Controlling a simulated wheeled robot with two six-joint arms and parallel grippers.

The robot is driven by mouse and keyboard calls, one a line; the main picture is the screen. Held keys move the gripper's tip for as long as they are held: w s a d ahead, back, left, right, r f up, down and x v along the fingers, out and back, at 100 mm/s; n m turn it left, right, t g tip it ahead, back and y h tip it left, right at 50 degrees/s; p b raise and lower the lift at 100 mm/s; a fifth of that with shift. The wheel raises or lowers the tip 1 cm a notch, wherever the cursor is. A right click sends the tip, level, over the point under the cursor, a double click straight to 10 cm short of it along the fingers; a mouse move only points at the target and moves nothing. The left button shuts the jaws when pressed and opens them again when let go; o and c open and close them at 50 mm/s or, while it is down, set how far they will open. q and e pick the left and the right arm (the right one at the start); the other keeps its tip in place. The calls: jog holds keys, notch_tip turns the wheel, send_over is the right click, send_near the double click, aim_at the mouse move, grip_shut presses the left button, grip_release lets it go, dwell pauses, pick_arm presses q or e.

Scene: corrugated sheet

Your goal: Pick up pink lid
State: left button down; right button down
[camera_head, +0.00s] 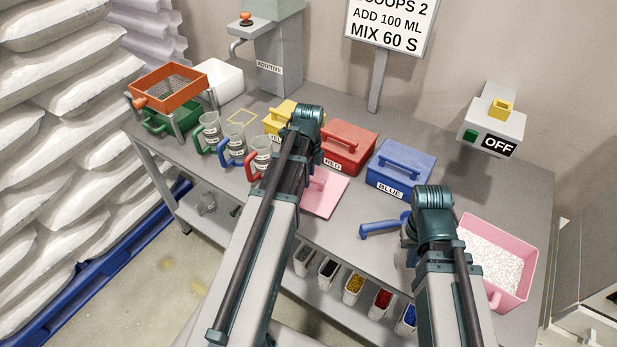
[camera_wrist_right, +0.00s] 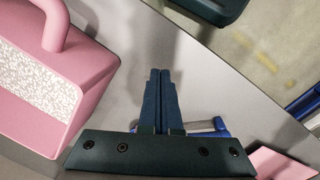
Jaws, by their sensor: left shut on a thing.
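The pink lid (camera_head: 325,194) is a flat pink plate at the middle of the table, in front of the red box. Part of it is hidden behind my left arm. My left gripper (camera_head: 308,168) is down at the lid's left part, shut on it; its fingertips are mostly hidden by the arm. The lid's edge also shows at the lower right of the right wrist view (camera_wrist_right: 283,164). My right gripper (camera_wrist_right: 160,75) is shut with its fingers together and nothing between them. The pink tub (camera_head: 497,257) of white granules stands right of my right arm.
A blue scoop (camera_head: 381,229) lies between the lid and my right arm. Behind are lidded red (camera_head: 347,147), blue (camera_head: 399,168) and yellow (camera_head: 277,118) boxes. Jugs with coloured handles (camera_head: 208,133) stand left. A lower shelf holds small bins (camera_head: 353,285). Bare tabletop lies right of the lid.

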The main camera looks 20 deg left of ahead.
notch_tip(320, 180, up, 17)
jog(key=p, duration=1.7)
jog(key=shift+r, duration=0.15)
